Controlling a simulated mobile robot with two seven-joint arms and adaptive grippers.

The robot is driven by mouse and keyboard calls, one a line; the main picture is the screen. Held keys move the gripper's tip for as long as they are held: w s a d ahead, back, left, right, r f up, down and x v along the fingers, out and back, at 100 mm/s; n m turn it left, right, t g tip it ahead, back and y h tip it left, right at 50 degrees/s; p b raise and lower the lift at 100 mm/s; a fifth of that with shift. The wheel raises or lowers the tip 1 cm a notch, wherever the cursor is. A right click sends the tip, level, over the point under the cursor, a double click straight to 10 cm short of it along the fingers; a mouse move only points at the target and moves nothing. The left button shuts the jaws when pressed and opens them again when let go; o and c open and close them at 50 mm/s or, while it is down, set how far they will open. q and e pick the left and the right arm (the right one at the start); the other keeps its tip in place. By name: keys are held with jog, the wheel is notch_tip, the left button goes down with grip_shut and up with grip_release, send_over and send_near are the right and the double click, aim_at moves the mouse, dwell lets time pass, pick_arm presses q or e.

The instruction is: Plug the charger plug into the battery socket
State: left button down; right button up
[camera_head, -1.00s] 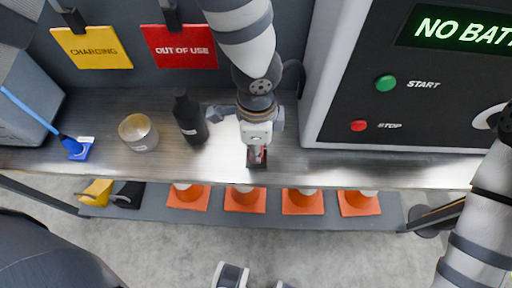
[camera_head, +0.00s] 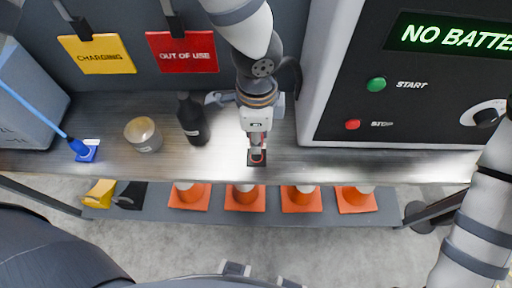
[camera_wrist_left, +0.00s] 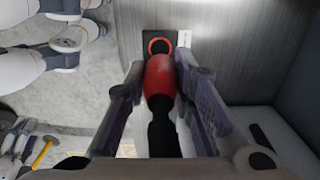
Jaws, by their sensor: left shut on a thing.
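My left gripper (camera_head: 257,133) hangs over the bench, pointing down in the head view. In the left wrist view its fingers (camera_wrist_left: 160,90) are shut on a red plug (camera_wrist_left: 159,76) with a black rear part. A small black block with a red-ringed socket (camera_wrist_left: 160,46) lies just beyond the plug's front end. It shows in the head view as a dark block with a red ring (camera_head: 257,160), below the gripper at the bench's front edge. The ring is visible ahead of the plug; the exact gap is unclear. My right arm shows at the right edge, but its gripper is not identifiable.
A large machine (camera_head: 345,100) showing a "NO BATTE…" display stands right of the gripper. Left on the bench (camera_head: 330,165) are a dark bottle (camera_head: 192,120), a round tin (camera_head: 143,135) and a blue-handled item (camera_head: 82,150). Several orange cones (camera_head: 245,198) stand below.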

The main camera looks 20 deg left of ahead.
pick_arm(q)
jog(key=shift+r, duration=0.2)
pick_arm(e)
jog(key=shift+w+r, duration=0.1)
jog(key=shift+w, duration=0.05)
pick_arm(q)
notch_tip(320, 180, up, 5)
jog(key=shift+w+r+p, duration=0.1)
jog(key=shift+r+p, duration=0.1)
jog(key=shift+p, duration=0.6)
jog(key=shift+r, duration=0.35)
pick_arm(e)
jog(key=shift+w+r+t, duration=0.6)
jog(key=shift+w+r, duration=0.5)
jog(key=shift+w, duration=0.05)
